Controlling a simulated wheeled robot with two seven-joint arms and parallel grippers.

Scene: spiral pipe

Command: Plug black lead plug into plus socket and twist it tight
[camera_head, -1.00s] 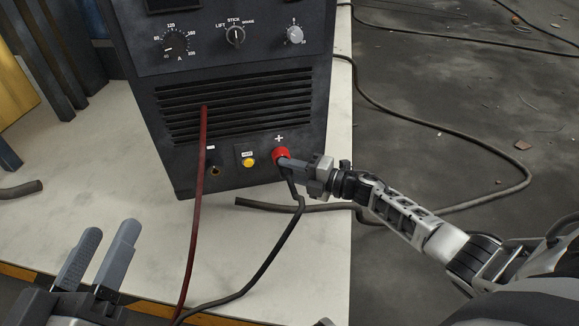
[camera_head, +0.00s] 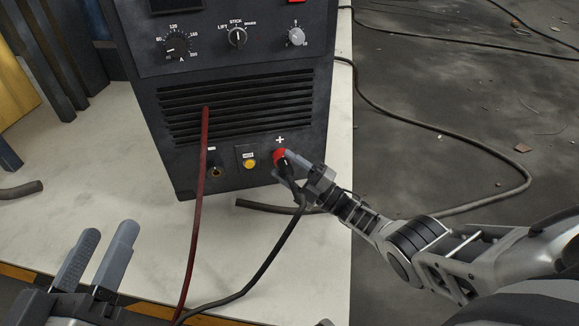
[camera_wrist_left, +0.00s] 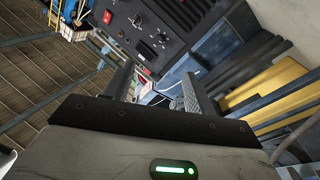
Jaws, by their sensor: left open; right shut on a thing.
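The black welding machine (camera_head: 235,65) stands on the pale table, its front panel toward me. The red plus socket (camera_head: 279,156) is at its lower right under a plus mark. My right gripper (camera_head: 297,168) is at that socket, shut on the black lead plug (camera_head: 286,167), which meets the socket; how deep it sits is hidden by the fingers. The black lead (camera_head: 268,262) hangs from the plug down to the table's front. My left gripper (camera_head: 99,255) is open and empty at the lower left, and its fingers show in the left wrist view (camera_wrist_left: 155,88).
A red cable (camera_head: 194,230) hangs across the machine's front, left of the plug. The minus socket (camera_head: 216,171) and a yellow button (camera_head: 249,163) are left of the plus socket. A dark cable end (camera_head: 258,205) lies on the table (camera_head: 120,160). The table's left part is mostly clear.

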